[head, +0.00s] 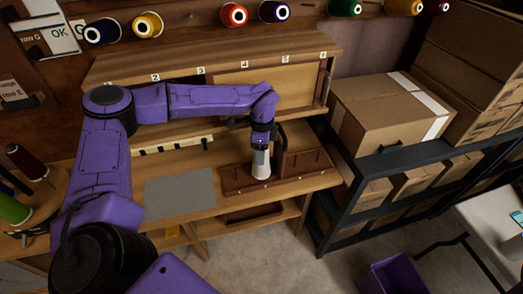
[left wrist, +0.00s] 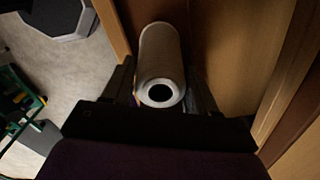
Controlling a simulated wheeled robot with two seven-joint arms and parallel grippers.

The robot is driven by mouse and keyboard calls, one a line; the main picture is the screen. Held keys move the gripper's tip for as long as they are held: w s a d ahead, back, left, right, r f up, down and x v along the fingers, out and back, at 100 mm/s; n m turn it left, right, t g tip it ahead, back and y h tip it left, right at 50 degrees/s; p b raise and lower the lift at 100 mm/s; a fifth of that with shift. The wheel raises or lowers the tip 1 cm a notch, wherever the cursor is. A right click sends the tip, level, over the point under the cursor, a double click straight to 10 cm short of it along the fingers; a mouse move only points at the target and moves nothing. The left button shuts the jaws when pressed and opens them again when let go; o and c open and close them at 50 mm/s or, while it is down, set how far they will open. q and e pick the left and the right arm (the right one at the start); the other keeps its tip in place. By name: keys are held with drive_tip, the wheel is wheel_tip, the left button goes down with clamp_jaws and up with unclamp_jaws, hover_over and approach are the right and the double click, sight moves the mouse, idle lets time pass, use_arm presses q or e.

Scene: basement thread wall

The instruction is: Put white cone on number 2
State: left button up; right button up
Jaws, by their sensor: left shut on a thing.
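The white cone (head: 261,165) stands upright at the brown wooden rack (head: 300,165) on the bench. My left gripper (head: 262,143) is above it with its fingers around the cone's top. In the left wrist view the cone (left wrist: 161,60) sits between the two fingers of my left gripper (left wrist: 160,95), its hollow end facing the camera. I cannot tell whether its base touches the rack. The number 2 label (head: 155,77) is on the upper shelf's edge, left of the 3 label (head: 200,70). My right gripper is not in view.
Colored thread spools (head: 234,15) hang on the wall above the shelf. A grey mat (head: 180,193) lies on the bench left of the rack. Cardboard boxes (head: 390,110) sit on a dark metal shelf at the right. A purple bin (head: 395,272) stands on the floor.

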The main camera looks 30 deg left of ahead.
use_arm(q)
drive_tip(key=shift+f, duration=0.15)
drive_tip(key=shift+f+b, duration=0.2)
drive_tip(key=shift+b, duration=0.1)
drive_tip(key=o, duration=1.1)
drive_tip(key=shift+r, duration=0.1)
